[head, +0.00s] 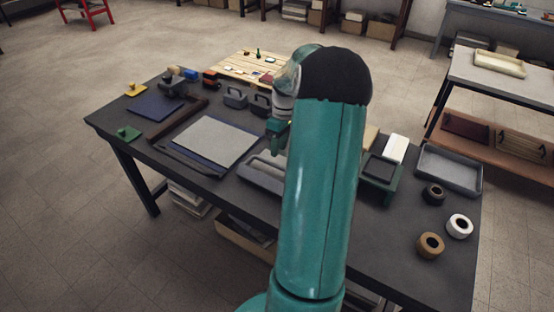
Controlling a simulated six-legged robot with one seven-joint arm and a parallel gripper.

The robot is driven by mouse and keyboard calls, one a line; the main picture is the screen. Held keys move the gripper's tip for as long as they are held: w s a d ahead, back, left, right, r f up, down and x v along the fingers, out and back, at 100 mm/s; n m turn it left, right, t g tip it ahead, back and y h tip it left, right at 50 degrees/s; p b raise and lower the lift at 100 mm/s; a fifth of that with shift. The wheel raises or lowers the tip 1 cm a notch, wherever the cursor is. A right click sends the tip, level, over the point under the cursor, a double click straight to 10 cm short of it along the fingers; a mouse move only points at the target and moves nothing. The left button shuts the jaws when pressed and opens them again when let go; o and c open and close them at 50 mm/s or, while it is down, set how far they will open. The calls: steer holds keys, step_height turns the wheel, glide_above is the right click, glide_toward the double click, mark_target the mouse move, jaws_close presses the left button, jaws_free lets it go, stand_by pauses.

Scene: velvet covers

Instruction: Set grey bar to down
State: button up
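A long grey tray-like piece (262,178) lies on the dark table, partly hidden by my arm. A thin dark grey bar (190,161) runs along the front edge of a flat board with a light grey sheet (215,141). I cannot tell for sure which of these two is the grey bar, nor whether either is up or down. My gripper (277,138) is above the table, just right of the sheet and behind the grey piece. My own arm hides part of it, and its fingers are too small to read.
Grey handled blocks (235,97) stand at the back, before a wooden pallet (247,67). A blue mat (155,106) and a green-knobbed piece (129,133) are left. A grey tray (449,171) and tape rolls (459,226) are right. The front right tabletop has free room.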

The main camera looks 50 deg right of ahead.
mark_target(276, 164)
steer(key=f, duration=0.2)
steer(key=a+f, duration=0.1)
steer(key=f, duration=0.2)
steer(key=shift+a+f, duration=0.1)
steer(key=shift+f, duration=0.15)
jaws_close()
